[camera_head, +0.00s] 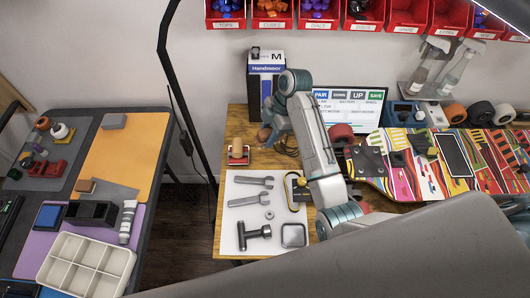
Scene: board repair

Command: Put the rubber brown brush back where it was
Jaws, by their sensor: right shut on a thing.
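My right gripper (267,130) points down above the wooden bench, left of the monitor and in front of the blue and white Handmoor box (266,72). It is shut on a small brown thing (264,135), which looks like the rubber brown brush; the fingers partly hide it. A red tray (238,160) with a small brown item (237,151) on it stands on the bench just left of and below the gripper. My left gripper is not in view.
A white mat (240,195) with wrenches and a hammer lies in front. A colourful board (430,175) with several wheels behind it is at right. Red bins (272,22) hang above. A side table (95,215) with a white divided tray (88,264) is at left.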

